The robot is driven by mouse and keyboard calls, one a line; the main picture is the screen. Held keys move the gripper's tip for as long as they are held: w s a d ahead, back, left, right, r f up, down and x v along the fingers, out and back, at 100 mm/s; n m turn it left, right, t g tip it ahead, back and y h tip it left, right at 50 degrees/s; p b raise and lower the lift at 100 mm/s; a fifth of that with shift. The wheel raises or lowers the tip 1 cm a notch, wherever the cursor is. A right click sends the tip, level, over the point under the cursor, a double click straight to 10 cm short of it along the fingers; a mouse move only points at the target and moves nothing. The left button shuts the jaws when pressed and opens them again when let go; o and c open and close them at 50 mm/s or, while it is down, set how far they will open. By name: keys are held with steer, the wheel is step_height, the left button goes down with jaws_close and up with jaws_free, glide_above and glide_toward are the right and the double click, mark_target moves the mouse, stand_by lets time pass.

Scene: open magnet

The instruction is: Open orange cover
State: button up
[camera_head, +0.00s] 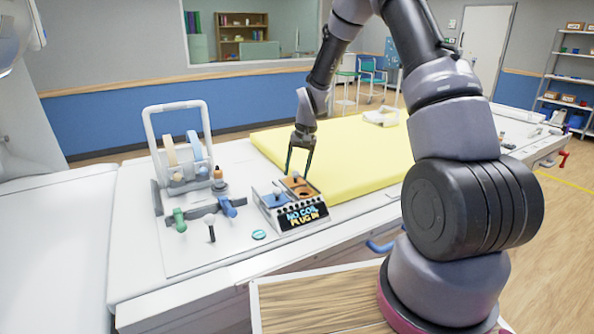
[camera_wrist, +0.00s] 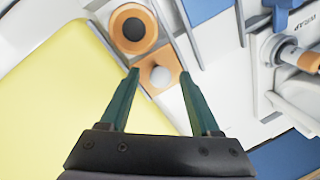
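A box with a "NO COIL PLUG IN" label (camera_head: 304,216) stands on the white table in the head view. Its top has an orange part (camera_head: 303,190) and a blue part (camera_head: 272,200). In the wrist view, an orange square plate (camera_wrist: 172,62) carries a round white knob (camera_wrist: 160,77), and next to it is an orange ring with a dark centre (camera_wrist: 120,17). I cannot tell for sure which orange piece is the cover. My gripper (camera_head: 297,174) points down over the orange part. It is open and empty, its fingertips (camera_wrist: 159,86) apart on either side of the knob in the picture.
A yellow mat (camera_head: 345,150) lies right behind the box. At the left stand a white frame with discs (camera_head: 185,155), a green handle (camera_head: 180,220) and a blue handle (camera_head: 228,207). A small teal ring (camera_head: 259,235) lies in front, with bare white table around it.

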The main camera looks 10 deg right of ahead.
mark_target(303, 183)
step_height(303, 183, up, 11)
steer(key=d, duration=0.2)
steer(key=shift+s+f, duration=0.2)
steer(key=shift+s, duration=0.1)
steer(key=s+d+r+t, duration=0.2)
steer(key=s+r, duration=0.4)
steer(key=r, duration=0.3)
steer(key=s+d+r+t, duration=0.1)
steer(key=s+r, duration=0.5)
steer(key=r, duration=0.2)
steer(key=s+d+r+t, duration=0.1)
steer(key=s+r, duration=0.2)
steer(key=s, duration=0.5)
steer(key=s+d+r+m+t, duration=0.1)
steer(key=s+r+t, duration=0.1)
steer(key=s, duration=0.6)
steer(key=shift+s+d+r+t, duration=0.3)
steer(key=shift+s+r, duration=0.1)
steer(key=shift+r, duration=0.45)
